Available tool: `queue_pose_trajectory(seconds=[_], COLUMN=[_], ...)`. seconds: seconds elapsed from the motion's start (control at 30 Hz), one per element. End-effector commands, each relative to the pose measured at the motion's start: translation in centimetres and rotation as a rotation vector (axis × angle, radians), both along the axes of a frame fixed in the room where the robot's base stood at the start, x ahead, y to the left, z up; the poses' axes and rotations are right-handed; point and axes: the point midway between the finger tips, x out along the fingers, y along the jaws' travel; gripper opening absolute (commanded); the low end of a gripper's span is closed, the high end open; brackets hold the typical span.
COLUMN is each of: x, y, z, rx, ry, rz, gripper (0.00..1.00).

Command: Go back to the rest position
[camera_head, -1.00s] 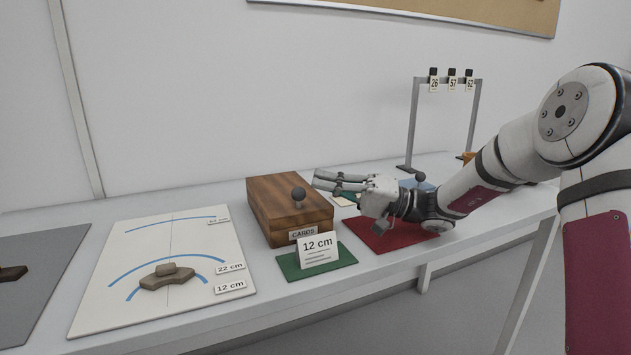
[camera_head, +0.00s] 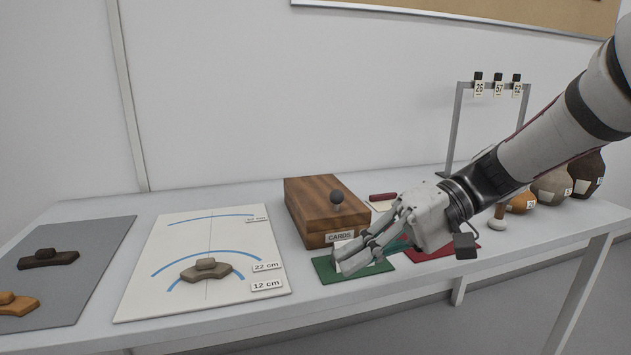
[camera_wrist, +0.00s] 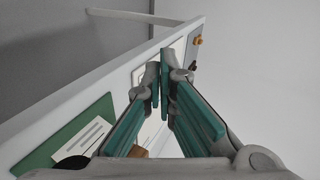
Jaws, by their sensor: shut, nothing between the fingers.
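My gripper (camera_head: 350,262) is shut and empty. In the head view it points left and down, in front of the green mat (camera_head: 322,268) and the right part of the wooden card box (camera_head: 308,207). Its fingers (camera_wrist: 166,78) reach up the middle of the wrist view with nothing between them. The fingers largely hide the white card on the green mat in the head view. The wrist view shows that card (camera_wrist: 82,142) on the mat, left of the fingers. I cannot tell the exact gap between fingers and card.
A measuring board (camera_head: 150,290) with a grey-brown sherd (camera_head: 212,272) lies left of the box. A grey mat (camera_head: 75,290) with a dark and an orange sherd is at far left. A red mat (camera_head: 430,254), several pots and a tag rack (camera_head: 456,130) are right.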

Motion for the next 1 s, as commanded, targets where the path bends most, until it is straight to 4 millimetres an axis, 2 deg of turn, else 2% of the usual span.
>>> queue_pose_trajectory(seconds=[0.03,0.1,0.27,0.5,0.7,1.0], x=[-2.2,-5.0,-10.8,-18.0,-21.7,-24.6], y=[0.2,-0.1,-1.7,-5.9,-9.5,-13.5], z=[-0.1,-0.6,-1.7,-3.5,-4.9,-6.4], rx=[-0.082,-0.194,-0.442,-0.774,-0.959,-1.116], ry=[0.012,0.035,0.064,0.044,-0.003,-0.083], rz=[0.016,0.025,0.014,-0.077,-0.176,-0.31], gripper=[0.0,0.0,0.0,0.0,0.0,0.0])
